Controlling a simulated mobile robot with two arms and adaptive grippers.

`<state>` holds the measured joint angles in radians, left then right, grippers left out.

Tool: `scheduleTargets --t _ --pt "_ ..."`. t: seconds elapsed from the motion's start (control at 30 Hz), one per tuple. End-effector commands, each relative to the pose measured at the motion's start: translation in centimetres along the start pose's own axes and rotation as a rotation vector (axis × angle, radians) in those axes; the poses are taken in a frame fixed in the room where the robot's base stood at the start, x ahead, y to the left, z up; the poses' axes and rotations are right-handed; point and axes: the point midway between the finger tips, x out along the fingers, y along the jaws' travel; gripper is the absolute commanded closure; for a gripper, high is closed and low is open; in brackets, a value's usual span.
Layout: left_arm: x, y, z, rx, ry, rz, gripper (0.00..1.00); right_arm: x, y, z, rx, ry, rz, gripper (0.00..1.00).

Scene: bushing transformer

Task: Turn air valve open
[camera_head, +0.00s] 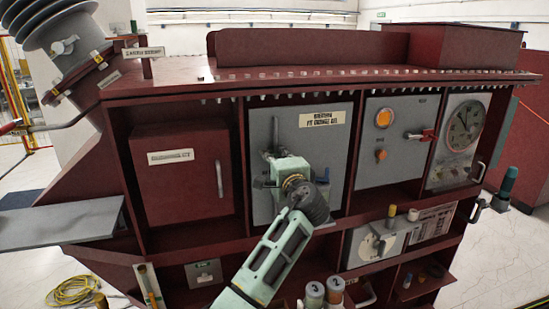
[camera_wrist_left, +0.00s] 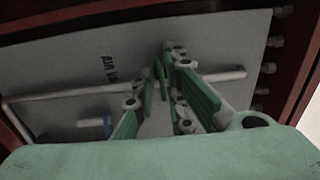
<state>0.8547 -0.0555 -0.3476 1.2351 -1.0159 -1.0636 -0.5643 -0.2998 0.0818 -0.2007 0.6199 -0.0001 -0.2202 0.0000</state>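The grey air valve panel (camera_head: 330,135) sits in the red cabinet front, with a pale label (camera_head: 322,119) at its top. A grey upright pipe or handle (camera_head: 276,135) shows on it, just left of my left gripper (camera_head: 285,171). My left gripper is in front of this panel and hides part of the valve. In the wrist view, a thin pipe (camera_wrist_left: 60,98) crosses the panel behind the green fingers (camera_wrist_left: 172,62), and a small blue part (camera_wrist_left: 107,125) shows at lower left. The fingertips are close together near the pipe; whether they touch or hold anything is unclear. My right gripper is not in view.
A red door (camera_head: 185,178) is left of the panel. A grey panel with a red-handled switch (camera_head: 421,135) and a round gauge (camera_head: 465,122) are to the right. Numbered cylinders (camera_head: 315,294) stand below. A grey ledge (camera_head: 62,221) juts out at left.

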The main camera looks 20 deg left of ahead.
Motion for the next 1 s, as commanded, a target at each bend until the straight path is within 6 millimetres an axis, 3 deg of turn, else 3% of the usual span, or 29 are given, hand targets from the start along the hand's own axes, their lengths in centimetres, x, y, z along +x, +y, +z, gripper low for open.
scheduleTargets --t 0.57,1.0 --pt "-0.1 -0.2 -0.1 -0.042 0.001 -0.008 1.00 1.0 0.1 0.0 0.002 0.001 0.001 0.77" --pt "-0.1 0.1 0.0 -0.362 0.003 -0.013 1.00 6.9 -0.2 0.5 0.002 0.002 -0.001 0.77"
